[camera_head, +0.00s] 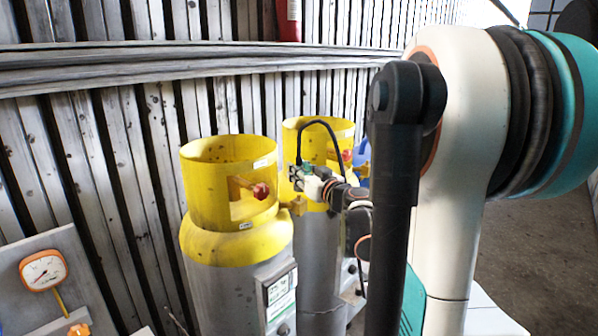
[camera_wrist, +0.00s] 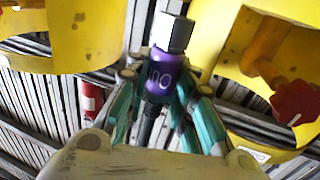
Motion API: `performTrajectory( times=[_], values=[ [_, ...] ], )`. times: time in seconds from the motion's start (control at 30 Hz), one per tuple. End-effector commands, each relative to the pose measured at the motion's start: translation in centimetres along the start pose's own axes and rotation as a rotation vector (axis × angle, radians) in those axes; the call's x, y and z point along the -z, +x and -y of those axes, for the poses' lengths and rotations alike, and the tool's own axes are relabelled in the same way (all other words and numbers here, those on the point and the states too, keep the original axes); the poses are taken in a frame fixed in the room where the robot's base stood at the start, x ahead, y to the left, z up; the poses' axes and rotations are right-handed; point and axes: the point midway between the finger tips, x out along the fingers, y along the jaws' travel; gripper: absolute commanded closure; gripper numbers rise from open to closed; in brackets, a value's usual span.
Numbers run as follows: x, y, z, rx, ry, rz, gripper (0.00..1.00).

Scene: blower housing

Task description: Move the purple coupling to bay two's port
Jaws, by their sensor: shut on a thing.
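The purple coupling (camera_wrist: 158,74) shows in the wrist view, with a silver hex end (camera_wrist: 172,32) at its top and pale lettering on its side. My gripper (camera_wrist: 157,92) is shut on it, with teal fingers on both sides. A black hose (camera_wrist: 147,122) runs from its lower end. In the head view my gripper (camera_head: 308,182) is beside the yellow collar of the left cylinder (camera_head: 236,246). The coupling cannot be made out there. No bay label or port can be identified in either view.
A second yellow-collared cylinder (camera_head: 316,232) stands behind my gripper. Red valve knobs (camera_head: 261,191) sit inside the collars, close to my gripper. A gauge (camera_head: 43,270) is on a board at lower left. A slatted wall (camera_head: 100,150) with a rail is behind.

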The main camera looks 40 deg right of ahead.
Motion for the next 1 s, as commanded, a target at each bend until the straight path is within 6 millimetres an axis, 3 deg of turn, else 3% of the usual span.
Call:
performTrajectory(
  times=[1.0],
  values=[
    [-1.3,-0.1,0.0,0.000,0.000,0.000,1.00]
  ],
)
